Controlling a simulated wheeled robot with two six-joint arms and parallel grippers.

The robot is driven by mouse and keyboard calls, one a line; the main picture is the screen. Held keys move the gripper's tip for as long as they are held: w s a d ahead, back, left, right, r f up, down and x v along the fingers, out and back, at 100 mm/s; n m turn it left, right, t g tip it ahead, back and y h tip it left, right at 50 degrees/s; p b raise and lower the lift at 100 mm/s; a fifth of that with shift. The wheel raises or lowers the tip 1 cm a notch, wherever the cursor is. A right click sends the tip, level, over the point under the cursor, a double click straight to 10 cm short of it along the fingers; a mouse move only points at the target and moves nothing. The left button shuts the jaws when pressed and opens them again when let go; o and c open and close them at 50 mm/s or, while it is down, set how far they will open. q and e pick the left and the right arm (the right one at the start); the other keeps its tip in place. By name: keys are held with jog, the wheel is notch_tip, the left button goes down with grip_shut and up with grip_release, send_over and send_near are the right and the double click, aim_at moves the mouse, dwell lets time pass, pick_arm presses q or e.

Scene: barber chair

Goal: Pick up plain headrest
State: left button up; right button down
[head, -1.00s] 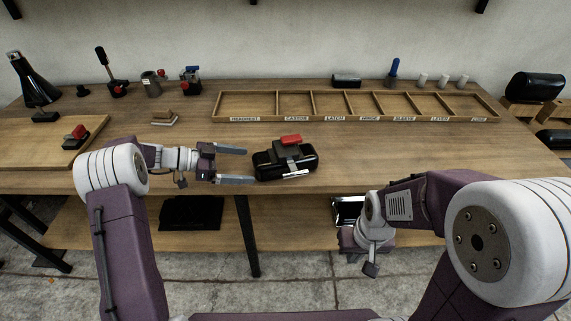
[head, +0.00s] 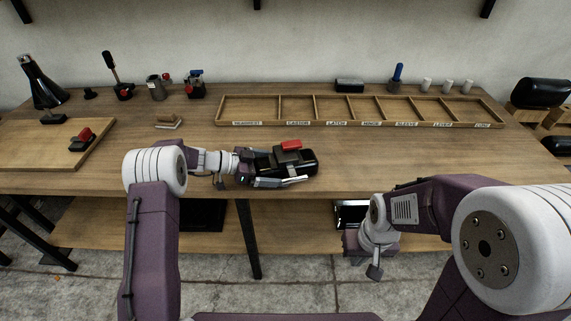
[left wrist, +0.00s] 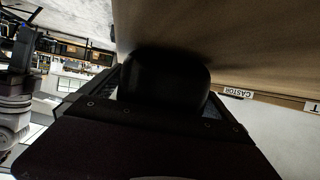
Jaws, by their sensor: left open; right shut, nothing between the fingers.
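A black padded headrest (head: 306,162) lies on the front middle of the workbench, with a red-topped grey piece (head: 291,146) on it. My left gripper (head: 281,167) is open, with its fingers along the near and far sides of the headrest. I cannot tell whether they touch it. In the left wrist view the rounded black headrest (left wrist: 165,78) sits between the fingers. Its far side is hidden. My right gripper (head: 352,241) is low in front of the bench edge and shut, empty; its fingers are hard to make out.
A labelled wooden tray (head: 360,122) with several empty compartments stands behind the headrest. Several small tools and a black cylinder (head: 349,85) line the back. A board (head: 50,150) with a red-topped block is at left. Another black cushion (head: 542,93) is at far right. The bench right of the headrest is clear.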

aim_at(275, 159)
pick_arm(q)
jog(key=c, duration=2.1)
jog(key=shift+r, duration=0.15)
notch_tip(275, 159, up, 4)
jog(key=shift+f, duration=0.15)
jog(key=s+d+r, duration=0.1)
jog(key=d+r, duration=0.1)
jog(key=d, duration=0.1)
jog(key=s+d+r+b, duration=0.1)
jog(key=s+d+r, duration=0.1)
jog(key=d, duration=0.2)
jog(key=s+d+r+b, duration=0.1)
jog(key=s+d+r, duration=0.1)
jog(key=d+r, duration=0.1)
jog(key=shift+s+d, duration=0.2)
jog(key=shift+d, duration=0.05)
